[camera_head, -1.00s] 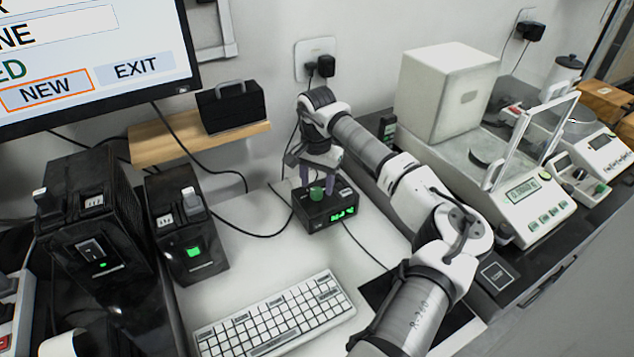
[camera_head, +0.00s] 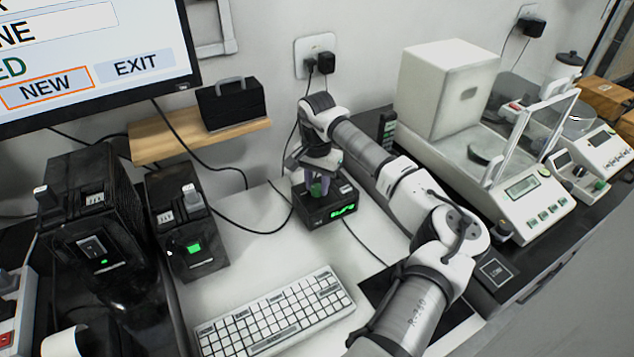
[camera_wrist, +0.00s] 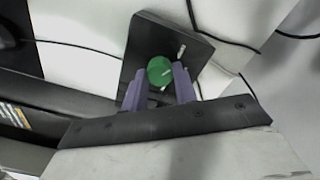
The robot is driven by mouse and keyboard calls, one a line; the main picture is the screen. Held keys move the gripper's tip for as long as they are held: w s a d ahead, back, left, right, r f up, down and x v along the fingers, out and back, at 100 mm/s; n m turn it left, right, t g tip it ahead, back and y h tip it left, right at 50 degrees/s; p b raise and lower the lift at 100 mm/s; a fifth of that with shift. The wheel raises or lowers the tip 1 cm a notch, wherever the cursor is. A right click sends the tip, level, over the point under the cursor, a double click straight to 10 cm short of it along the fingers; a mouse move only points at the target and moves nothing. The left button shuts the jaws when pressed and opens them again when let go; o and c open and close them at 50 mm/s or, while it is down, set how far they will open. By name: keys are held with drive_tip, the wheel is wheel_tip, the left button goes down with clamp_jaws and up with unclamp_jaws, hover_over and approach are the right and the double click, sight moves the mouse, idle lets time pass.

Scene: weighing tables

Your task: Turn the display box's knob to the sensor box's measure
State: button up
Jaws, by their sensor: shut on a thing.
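The display box (camera_head: 330,207) is a small black box with green digits on its front, standing at the back of the white desk. Its green knob (camera_head: 316,189) is on top, partly hidden by the fingers; it shows clearly as a round green disc with a pale mark in the wrist view (camera_wrist: 160,70). My gripper (camera_head: 318,185) is over the box, its purple fingers on either side of the knob and shut on it, as the wrist view (camera_wrist: 159,77) also shows. I cannot tell which other box is the sensor box. The green digits are too small to read surely.
Two black boxes with green lights (camera_head: 102,225) (camera_head: 187,222) stand at left. A white keyboard (camera_head: 275,318) lies in front. A wooden shelf (camera_head: 160,148) holds a black case (camera_head: 231,106). White balances (camera_head: 527,190) stand at right. Cables run across the desk.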

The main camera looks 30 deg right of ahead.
sight(317, 187)
drive_tip(key=shift+m, duration=0.3)
drive_tip(key=m+b, duration=0.3)
drive_tip(key=m, duration=0.2)
drive_tip(key=shift+f, duration=0.1)
drive_tip(key=m+b, duration=0.2)
drive_tip(key=m, duration=0.4)
drive_tip(key=shift+m, duration=0.4)
drive_tip(key=m+b, duration=0.1)
drive_tip(key=m, duration=0.5)
drive_tip(key=shift+b, duration=0.4)
drive_tip(key=m+b, duration=0.1)
drive_tip(key=m, duration=0.4)
drive_tip(key=shift+m, duration=0.3)
drive_tip(key=o, duration=1)
drive_tip(key=shift+c, duration=0.2)
wheel_tip(317, 187, up, 14)
drive_tip(key=shift+b, duration=0.45)
